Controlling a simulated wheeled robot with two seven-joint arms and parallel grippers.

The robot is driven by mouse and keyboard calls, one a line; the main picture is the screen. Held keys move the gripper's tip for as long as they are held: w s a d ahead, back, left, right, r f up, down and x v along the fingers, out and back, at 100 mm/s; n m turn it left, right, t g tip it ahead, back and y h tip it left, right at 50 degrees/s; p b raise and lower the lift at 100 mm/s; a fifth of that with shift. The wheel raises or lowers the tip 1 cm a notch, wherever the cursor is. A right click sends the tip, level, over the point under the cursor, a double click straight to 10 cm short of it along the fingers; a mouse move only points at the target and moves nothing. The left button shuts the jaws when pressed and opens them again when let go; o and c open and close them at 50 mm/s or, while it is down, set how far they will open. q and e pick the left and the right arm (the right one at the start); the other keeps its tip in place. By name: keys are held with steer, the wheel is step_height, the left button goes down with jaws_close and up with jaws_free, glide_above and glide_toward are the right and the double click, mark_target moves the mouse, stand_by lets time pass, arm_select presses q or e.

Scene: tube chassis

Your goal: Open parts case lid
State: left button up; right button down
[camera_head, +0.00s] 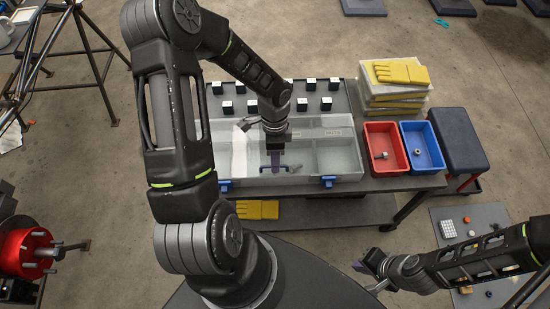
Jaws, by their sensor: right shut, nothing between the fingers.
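The parts case (345,160) is a wide, clear box on the workbench, with dividers visible through its translucent walls. Two blue latches sit on its front edge, one at the left (225,185) and one at the right (328,182). My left gripper (276,163) points down over the middle of the case, close to a small dark handle-like part at its front. Its fingers are seen from above, and whether they touch the case or lid is unclear. I cannot tell how far the lid is raised. My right gripper (366,263) is shut and empty at the lower right, away from the case.
Several black-and-white blocks (310,84) stand behind the case. Red (384,134) and blue (422,133) bins are on its right, each with small parts.

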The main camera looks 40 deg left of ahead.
arm_select(q)
steer(key=shift+f, duration=0.2)
steer(key=shift+c, duration=0.2)
jaws_close()
stand_by(1.2)
